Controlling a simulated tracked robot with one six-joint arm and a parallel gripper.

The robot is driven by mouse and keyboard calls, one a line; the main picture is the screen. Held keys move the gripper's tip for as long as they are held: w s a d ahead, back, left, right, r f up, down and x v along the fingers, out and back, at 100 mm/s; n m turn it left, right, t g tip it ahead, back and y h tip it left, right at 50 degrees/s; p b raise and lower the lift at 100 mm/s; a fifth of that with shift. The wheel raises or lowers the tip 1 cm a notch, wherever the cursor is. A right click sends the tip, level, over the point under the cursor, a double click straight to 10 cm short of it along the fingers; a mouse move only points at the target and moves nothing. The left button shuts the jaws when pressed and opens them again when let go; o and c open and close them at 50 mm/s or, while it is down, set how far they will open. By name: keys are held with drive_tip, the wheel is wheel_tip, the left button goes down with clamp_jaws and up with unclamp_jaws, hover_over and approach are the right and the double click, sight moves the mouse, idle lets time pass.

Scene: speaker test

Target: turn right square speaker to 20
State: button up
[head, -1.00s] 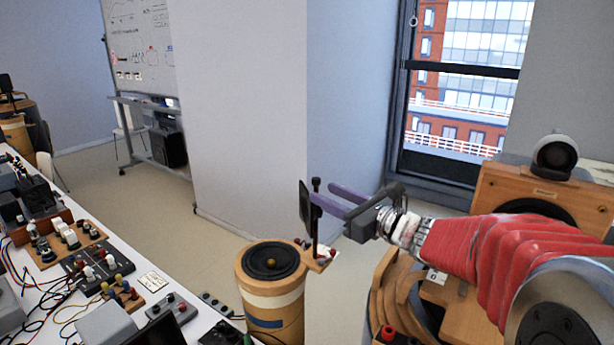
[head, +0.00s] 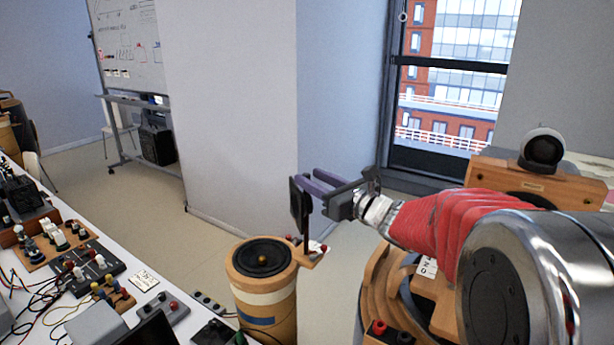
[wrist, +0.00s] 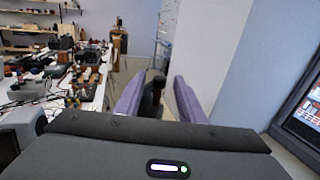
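A wooden box speaker (head: 535,187), squarish in form, stands at the right in the head view, with a dark round unit (head: 541,150) on top. My red arm hides much of its front, and no dial reading is legible. My gripper (head: 314,182), with purple fingers, is left of this speaker and apart from it. In the wrist view my gripper (wrist: 152,85) is open with a clear gap between its fingers. A dark upright post (wrist: 157,90) shows in line with the gap; I cannot tell how close it is.
A round wooden speaker (head: 262,292) with a black cone stands below my gripper; a dark upright panel (head: 300,208) rises beside it. A white bench (head: 55,305) with cables and devices fills the left. Curved wooden parts (head: 378,285) lie under my arm. Floor is clear behind.

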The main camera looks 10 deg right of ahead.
sight(309, 177)
drive_tip(key=shift+x, duration=1.5)
clamp_jaws()
